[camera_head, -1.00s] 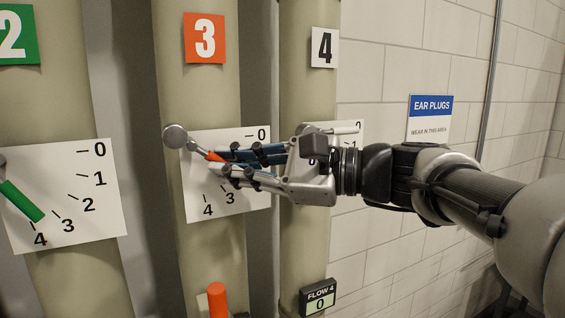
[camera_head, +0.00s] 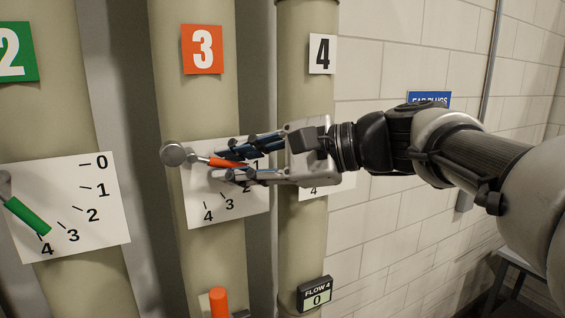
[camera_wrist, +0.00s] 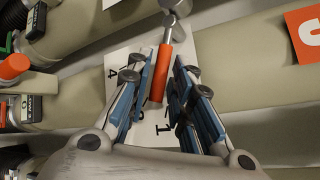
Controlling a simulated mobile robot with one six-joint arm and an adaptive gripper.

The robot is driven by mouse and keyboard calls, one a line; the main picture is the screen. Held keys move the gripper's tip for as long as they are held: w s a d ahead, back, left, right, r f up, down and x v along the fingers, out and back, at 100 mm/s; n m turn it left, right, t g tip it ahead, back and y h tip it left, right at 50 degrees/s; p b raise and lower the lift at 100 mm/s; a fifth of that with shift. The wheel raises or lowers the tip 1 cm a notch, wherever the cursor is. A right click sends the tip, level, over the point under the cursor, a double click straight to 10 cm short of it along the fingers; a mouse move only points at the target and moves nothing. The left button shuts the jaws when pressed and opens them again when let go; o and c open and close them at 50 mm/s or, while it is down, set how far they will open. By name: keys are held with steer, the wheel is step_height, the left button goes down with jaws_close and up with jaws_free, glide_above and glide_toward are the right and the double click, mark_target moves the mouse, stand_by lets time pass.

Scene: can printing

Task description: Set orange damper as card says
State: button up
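The orange damper handle (camera_head: 228,162) sits on a grey hub (camera_head: 173,154) in front of a white dial plate (camera_head: 195,205) on the column marked with an orange 3 (camera_head: 202,48). The handle points right and slightly down, roughly toward the 1 mark, which my fingers cover in the head view. My gripper (camera_head: 232,164) reaches in from the right with its fingers above and below the handle. In the wrist view, the handle (camera_wrist: 161,74) lies between the blue finger pads with gaps on both sides, and a 1 shows beyond its tip. No card is recognisable.
At left, a green handle (camera_head: 27,216) points near 4 on its plate under the green 2 sign (camera_head: 14,52). The column marked 4 (camera_head: 322,53) stands behind my gripper, with a FLOW 4 display (camera_head: 315,294) reading 0. An orange cylinder (camera_head: 219,303) is below.

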steer(key=v, duration=1.2)
steer(key=s+d+f+n+h+b, duration=0.3)
steer(key=f+b, duration=0.5)
steer(key=f, duration=1.1)
steer(key=s+d+f+n+h+b, duration=0.3)
steer(key=s+d+f+h+b, duration=0.3)
steer(key=f, duration=1.4)
steer(key=s+d+f+n+t+h+b, duration=0.1)
steer(key=s+d+f+n+h+b, duration=0.3)
steer(key=s+f+b, duration=0.5)
step_height(320, 180, down, 11)
steer(key=h+b, duration=0.1)
steer(key=b, duration=0.2)
steer(key=shift+d+h, duration=0.2)
steer(key=shift+h, duration=0.2)
steer(key=shift+a, duration=0.1)
